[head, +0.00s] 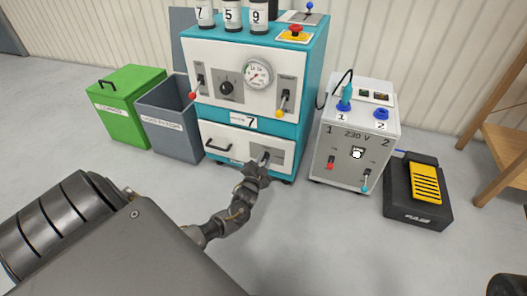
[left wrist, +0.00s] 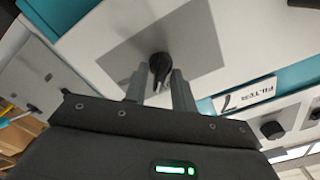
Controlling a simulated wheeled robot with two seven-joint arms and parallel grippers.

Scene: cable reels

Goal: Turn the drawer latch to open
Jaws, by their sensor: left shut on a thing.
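The drawer (head: 225,146) is the white lower front of the teal cabinet, with a black handle at its left. Its latch is a small black knob (left wrist: 159,66) on a grey plate (left wrist: 196,45), clearest in the left wrist view. My left gripper (head: 262,162) reaches the plate at the drawer's right side. In the left wrist view its two fingers (left wrist: 159,84) stand on either side of the knob and are shut on it. In the head view the gripper hides most of the latch. The drawer looks closed. My right gripper is not in view.
The cabinet (head: 312,75) has a gauge, a dial and levers above the drawer. A grey bin (head: 172,120) and a green bin (head: 128,112) stand at left. A white 230 V box (head: 333,140) and a yellow-topped pedal (head: 425,184) stand at right. The floor in front is clear.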

